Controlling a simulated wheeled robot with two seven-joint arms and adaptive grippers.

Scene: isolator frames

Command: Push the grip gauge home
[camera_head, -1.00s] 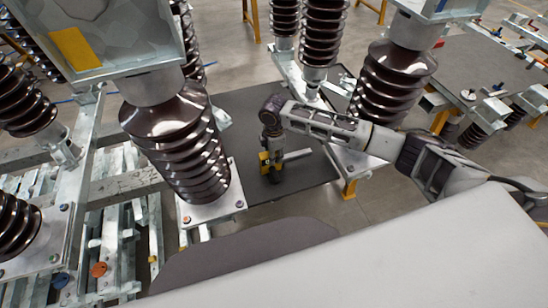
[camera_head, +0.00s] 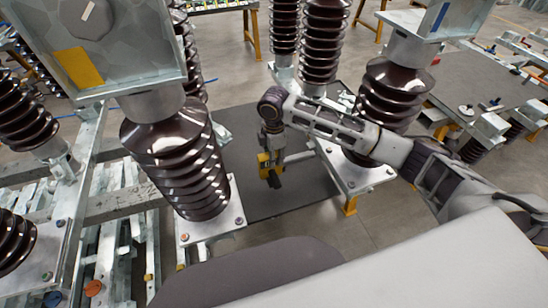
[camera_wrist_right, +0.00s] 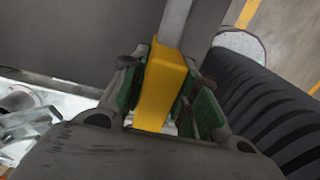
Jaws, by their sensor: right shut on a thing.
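The grip gauge shows as a yellow block (camera_wrist_right: 160,88) with a grey metal bar (camera_wrist_right: 175,18) running out of its far end in the right wrist view. My right gripper (camera_head: 271,172) is shut on the yellow block, with green-lined fingers on both sides of it. In the head view the yellow part (camera_head: 263,163) shows at the fingers, and the bar points right toward the grey steel frame (camera_head: 345,172). I cannot tell whether the bar touches the frame or enters anything. My left gripper is not in view.
A brown ribbed insulator (camera_head: 178,160) stands left of my right gripper on a steel plate. A dark mat (camera_head: 240,195) lies beneath, mostly clear. Ribbed dark sheds (camera_wrist_right: 265,105) pass close right of the fingers.

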